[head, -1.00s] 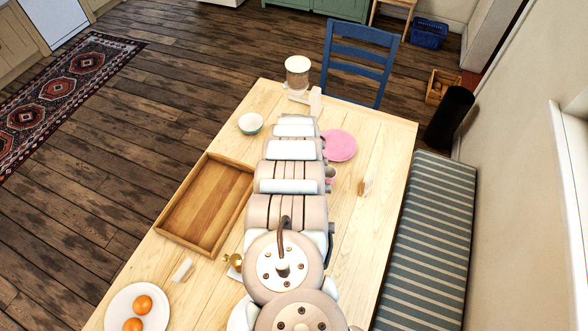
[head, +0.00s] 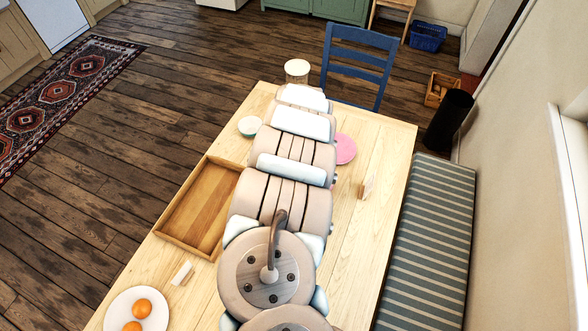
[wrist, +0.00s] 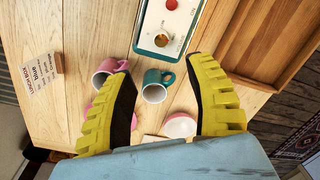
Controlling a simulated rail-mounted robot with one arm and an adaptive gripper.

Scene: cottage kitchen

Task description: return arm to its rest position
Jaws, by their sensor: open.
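My gripper (wrist: 158,67) shows in the wrist view with its two yellow, dark-padded fingers spread wide and nothing between them. It hangs above the wooden table (head: 352,215), which lies below it. Beyond and between the fingers I see a teal mug (wrist: 154,92) and a pink mug (wrist: 104,77).
A teal-edged box (wrist: 143,32) and a label card (wrist: 42,82) show in the wrist view. A blue chair (head: 357,62) and striped bench (head: 428,250) flank the table.

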